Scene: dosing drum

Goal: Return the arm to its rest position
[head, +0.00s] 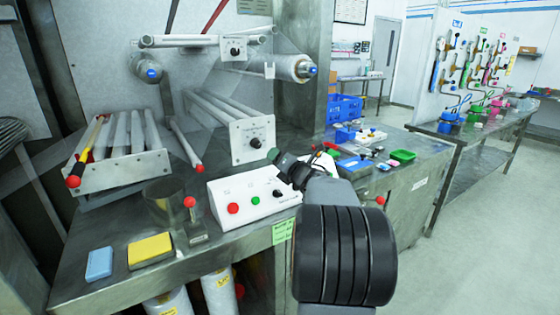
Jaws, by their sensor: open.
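My arm reaches up from the lower right of the head view, its dark ribbed link large in front. My gripper (281,163) is at its far end, small and dark. In the picture it lies over the right end of a white control box (235,197) with red, green and black controls. The gripper is open, and I see nothing held in it. The gap between its fingers is hard to make out, and I cannot tell its height over the box.
The steel bench (215,246) carries a roller machine (222,130), a red-knobbed lever (192,215), a yellow sponge (150,250) and a light blue block (99,264). Blue bins (343,107) and a green tray (402,155) stand farther back. The floor (475,250) at right is clear.

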